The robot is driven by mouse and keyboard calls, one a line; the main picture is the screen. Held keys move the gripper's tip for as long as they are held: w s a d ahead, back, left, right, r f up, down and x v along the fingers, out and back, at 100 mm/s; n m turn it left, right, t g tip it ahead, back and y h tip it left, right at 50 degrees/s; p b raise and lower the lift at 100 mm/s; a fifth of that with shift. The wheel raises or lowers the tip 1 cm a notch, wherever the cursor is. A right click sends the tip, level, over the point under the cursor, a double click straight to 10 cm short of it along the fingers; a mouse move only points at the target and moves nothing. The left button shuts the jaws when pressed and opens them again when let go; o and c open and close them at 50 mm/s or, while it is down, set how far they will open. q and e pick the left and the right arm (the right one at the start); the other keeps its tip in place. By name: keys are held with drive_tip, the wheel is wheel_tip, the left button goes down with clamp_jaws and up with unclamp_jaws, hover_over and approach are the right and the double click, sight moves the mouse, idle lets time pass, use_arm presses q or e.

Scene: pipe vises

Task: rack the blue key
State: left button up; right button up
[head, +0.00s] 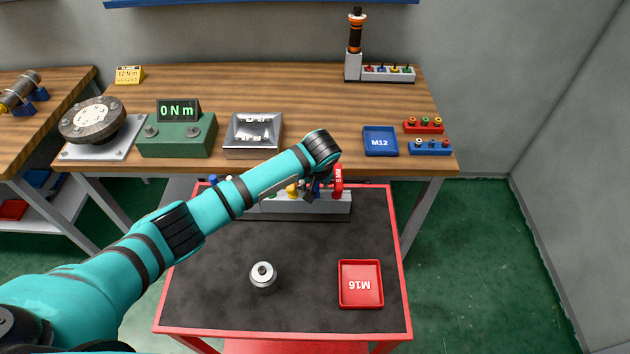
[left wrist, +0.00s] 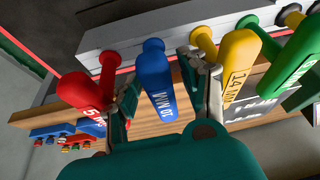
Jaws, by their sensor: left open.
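The blue key (left wrist: 157,75) hangs at the light grey rack (left wrist: 130,22), its head against the rack and its handle toward me. In the head view the rack (head: 325,204) stands along the back of the red-edged cart, and the blue key is largely hidden by my arm. My left gripper (left wrist: 163,84) is open, with one finger on each side of the blue handle; I cannot tell whether they touch it. It also shows at the rack in the head view (head: 312,188). My right gripper is not in view.
A red key (left wrist: 85,92) and a yellow key (left wrist: 240,65) flank the blue one closely; a green key (left wrist: 293,58) hangs beyond. On the cart are a metal cylinder (head: 263,278) and a red M16 tray (head: 360,284). The wooden bench (head: 310,90) stands behind.

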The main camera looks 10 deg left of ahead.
use_arm(q)
drive_tip(key=v, duration=1.2)
drive_tip(key=shift+w, duration=0.1)
